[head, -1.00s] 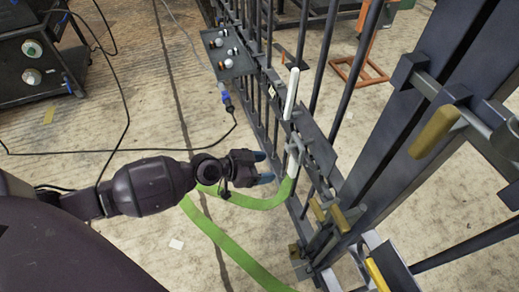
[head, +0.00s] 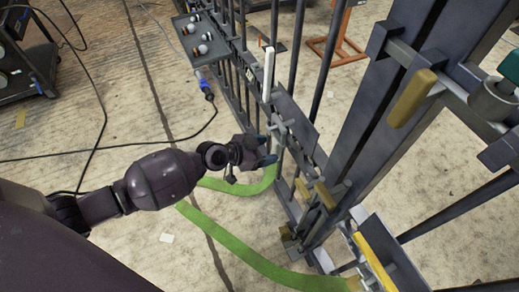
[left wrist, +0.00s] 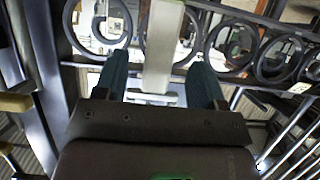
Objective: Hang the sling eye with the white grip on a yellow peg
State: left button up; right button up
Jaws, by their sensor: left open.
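A white upright grip (head: 268,75) stands at the gate, above a grey fitting (head: 281,129). A green sling (head: 240,187) loops there, and its lower run (head: 250,257) crosses the floor to the gate's foot. My left gripper (head: 266,151) is open beside the fitting. In the left wrist view a pale bar (left wrist: 160,50) with a short crosspiece shows between the fingers of my left gripper (left wrist: 160,82); contact cannot be told. Yellow pegs show at upper right (head: 412,98), lower on the gate (head: 325,196) and at the bottom (head: 374,261). The sling eye cannot be made out clearly. My right gripper is out of view.
Dark gate bars (head: 327,65) and a thick post (head: 385,120) stand close on the right. A black cable (head: 110,157) lies on the floor. The floor at left is mostly clear.

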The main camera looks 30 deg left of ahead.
aim_at(274, 146)
pick_arm(q)
jog(key=shift+b+x, duration=0.45)
jog(key=shift+x, duration=0.95)
jog(key=shift+w+d+f, duration=0.2)
jog(key=shift+w+f, duration=0.1)
jog(key=shift+w, duration=0.05)
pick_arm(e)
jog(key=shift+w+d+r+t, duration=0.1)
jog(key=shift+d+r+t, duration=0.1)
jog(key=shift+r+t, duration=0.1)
pick_arm(q)
jog(key=c, duration=1.1)
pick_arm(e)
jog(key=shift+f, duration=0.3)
pick_arm(q)
jog(key=shift+r, duration=0.15)
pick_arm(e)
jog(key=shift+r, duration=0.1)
pick_arm(q)
jog(key=shift+r, duration=0.55)
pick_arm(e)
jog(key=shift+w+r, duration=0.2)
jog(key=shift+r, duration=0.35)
pick_arm(q)
jog(key=shift+r+p, duration=0.2)
jog(key=shift+p, duration=0.2)
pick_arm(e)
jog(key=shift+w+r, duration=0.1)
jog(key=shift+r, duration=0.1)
